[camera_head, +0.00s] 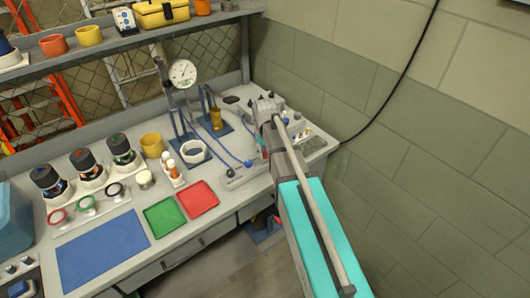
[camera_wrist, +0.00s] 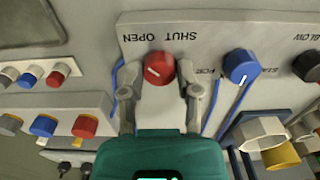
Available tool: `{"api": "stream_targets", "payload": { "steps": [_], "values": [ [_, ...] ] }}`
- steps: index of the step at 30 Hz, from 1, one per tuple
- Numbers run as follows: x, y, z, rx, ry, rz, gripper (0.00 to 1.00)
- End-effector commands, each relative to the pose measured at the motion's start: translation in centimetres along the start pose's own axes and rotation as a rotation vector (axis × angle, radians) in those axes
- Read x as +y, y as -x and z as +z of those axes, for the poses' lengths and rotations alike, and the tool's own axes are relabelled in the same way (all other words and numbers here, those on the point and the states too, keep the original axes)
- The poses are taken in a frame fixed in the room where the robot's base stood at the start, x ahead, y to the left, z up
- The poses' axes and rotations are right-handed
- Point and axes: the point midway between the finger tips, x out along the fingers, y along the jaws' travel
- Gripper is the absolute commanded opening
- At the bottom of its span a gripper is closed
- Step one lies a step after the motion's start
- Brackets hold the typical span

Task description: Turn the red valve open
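The red valve knob (camera_wrist: 160,68) is on a light panel (camera_wrist: 215,30) in the wrist view. In the head view my gripper (camera_head: 267,107) reaches over the bench's back right, and the red knob is not clearly seen there.
A blue knob (camera_wrist: 241,66) sits right of the red one on the same panel, close to my right finger. Blue tubes run beside both fingers. Small coloured knobs (camera_wrist: 56,76) stand at the left. In the head view, a pressure gauge (camera_head: 183,74) stands left of my arm.

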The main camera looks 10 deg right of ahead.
Motion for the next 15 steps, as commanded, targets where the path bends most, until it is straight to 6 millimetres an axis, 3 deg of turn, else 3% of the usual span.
{"api": "stream_targets", "payload": {
  "steps": [1,5,15],
  "values": [
    [0.01,0.00,-0.05,0.000,0.000,0.000,0.54],
    [0.00,0.00,-0.02,0.000,-0.001,0.000,0.76],
    [0.00,0.00,0.03,-0.001,-0.002,0.000,0.76]
  ]
}}
